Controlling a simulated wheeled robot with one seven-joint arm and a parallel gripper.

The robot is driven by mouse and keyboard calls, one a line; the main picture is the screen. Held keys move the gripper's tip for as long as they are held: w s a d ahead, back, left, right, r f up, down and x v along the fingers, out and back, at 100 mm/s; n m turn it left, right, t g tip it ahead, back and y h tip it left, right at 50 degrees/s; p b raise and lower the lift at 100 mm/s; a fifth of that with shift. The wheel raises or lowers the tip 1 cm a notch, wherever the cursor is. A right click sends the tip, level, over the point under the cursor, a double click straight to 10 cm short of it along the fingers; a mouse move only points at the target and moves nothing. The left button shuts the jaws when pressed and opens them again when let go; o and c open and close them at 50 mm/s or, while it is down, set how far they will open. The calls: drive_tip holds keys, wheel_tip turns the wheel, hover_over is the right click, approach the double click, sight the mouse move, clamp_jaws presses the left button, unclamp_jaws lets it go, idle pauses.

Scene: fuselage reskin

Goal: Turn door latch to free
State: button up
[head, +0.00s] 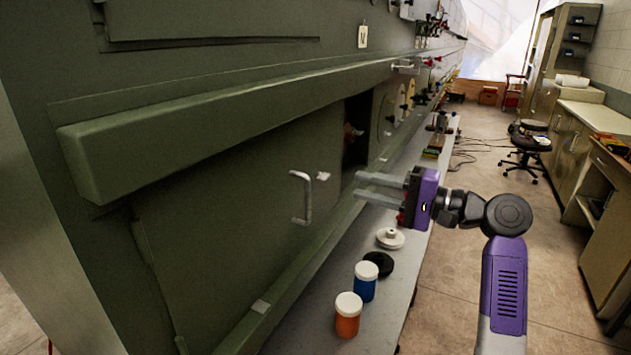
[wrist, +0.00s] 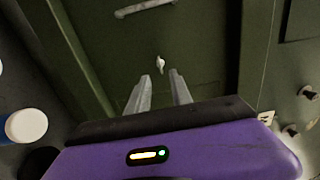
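The door latch (head: 323,176) is a small pale tab on the green door (head: 240,190), just right of the door's grey bar handle (head: 301,198). In the wrist view the latch (wrist: 160,64) shows just beyond the fingertips, roughly in line with the space between them. My gripper (head: 358,186) is purple with two grey fingers pointing left toward the door. The fingers are apart with nothing between them, and they look clear of the latch. The wrist view shows the fingertips (wrist: 160,76) apart too. The handle (wrist: 145,8) is at the top of that view.
A ledge below the door holds an orange jar (head: 347,318), a blue jar (head: 365,283), a black disc (head: 379,264) and a white flanged part (head: 390,238). A dark opening (head: 354,130) lies right of the door. A long green rail (head: 220,125) juts out above it.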

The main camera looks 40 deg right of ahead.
drive_tip(key=p+x, duration=0.2)
drive_tip(key=x, duration=0.5)
drive_tip(key=shift+w, duration=0.2)
drive_tip(key=shift+a, duration=0.1)
drive_tip(key=shift+c, duration=0.5)
clamp_jaws()
drive_tip(key=shift+f, duration=0.1)
